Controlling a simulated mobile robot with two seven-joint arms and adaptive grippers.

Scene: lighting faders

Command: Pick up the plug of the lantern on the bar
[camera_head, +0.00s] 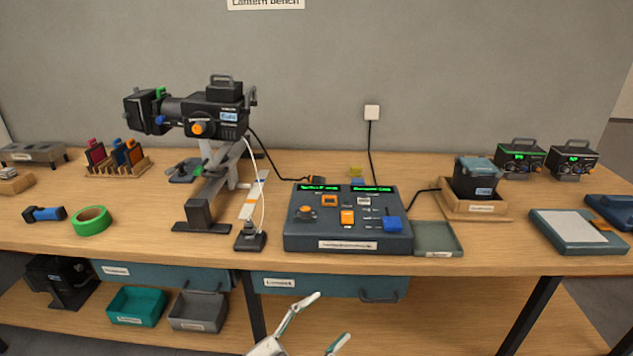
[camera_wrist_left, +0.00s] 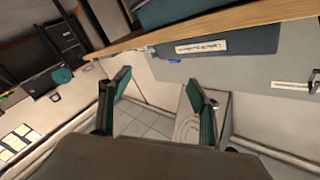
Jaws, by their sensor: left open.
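The black lantern (camera_head: 212,117) sits on a stand with a grey bar at the back left of the bench. My left gripper (camera_head: 332,316) is at the bottom of the head view, in front of the bench and well apart from the plug. It is open and empty. Its two fingers also show spread in the left wrist view (camera_wrist_left: 158,82), which does not show the plug. My right gripper is not in view.
The bench's front edge (camera_head: 460,267) and the drawer (camera_head: 330,287) lie near my left gripper.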

